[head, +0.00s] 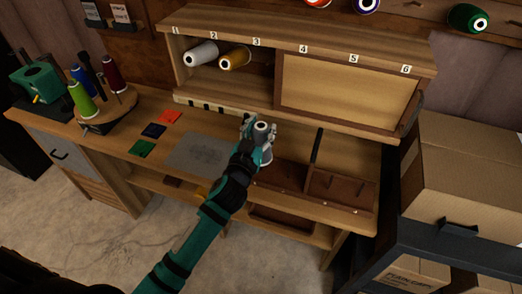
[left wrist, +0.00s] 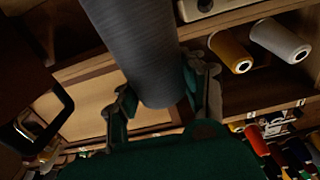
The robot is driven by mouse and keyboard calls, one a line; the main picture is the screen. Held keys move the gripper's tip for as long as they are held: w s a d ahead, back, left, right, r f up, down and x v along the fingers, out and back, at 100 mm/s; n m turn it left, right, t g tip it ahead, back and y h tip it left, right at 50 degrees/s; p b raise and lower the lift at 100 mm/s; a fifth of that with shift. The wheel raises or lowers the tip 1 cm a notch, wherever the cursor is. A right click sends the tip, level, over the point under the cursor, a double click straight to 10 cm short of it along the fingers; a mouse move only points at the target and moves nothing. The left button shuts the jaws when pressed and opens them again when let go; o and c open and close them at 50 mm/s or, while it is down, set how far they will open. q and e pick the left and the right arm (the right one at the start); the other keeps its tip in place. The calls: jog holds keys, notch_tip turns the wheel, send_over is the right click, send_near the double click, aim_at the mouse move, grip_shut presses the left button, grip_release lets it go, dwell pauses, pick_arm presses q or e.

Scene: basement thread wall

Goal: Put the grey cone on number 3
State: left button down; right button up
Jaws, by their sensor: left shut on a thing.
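My left gripper (head: 258,128) is shut on the grey cone (head: 266,156), holding it roughly upright above the workbench, in front of the shelf. In the left wrist view the grey cone (left wrist: 140,50) sits between the two fingers (left wrist: 160,95). The number 3 label (head: 257,42) is on the upper shelf's front edge. Under the labels, a white cone (head: 200,54) and a gold cone (head: 235,59) lie with their ends facing out. The open space right of the gold cone holds no cone that I can see. My right gripper is not in view.
A tan panel (head: 331,88) closes the shelf's right half below 4 to 6. A spool stand (head: 108,115) with coloured cones is at the left. A grey mat (head: 200,152) lies on the bench. Cardboard boxes (head: 465,170) stand at the right.

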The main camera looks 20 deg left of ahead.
aim_at(261, 144)
pick_arm(q)
jog(key=shift+f, duration=0.95)
notch_tip(261, 144, down, 3)
jog(key=shift+f+b, duration=0.2)
jog(key=shift+b, duration=0.35)
jog(key=shift+f, duration=0.1)
jog(key=shift+f, duration=0.25)
jog(key=c, duration=0.7)
grip_release()
jog(key=shift+r, duration=0.1)
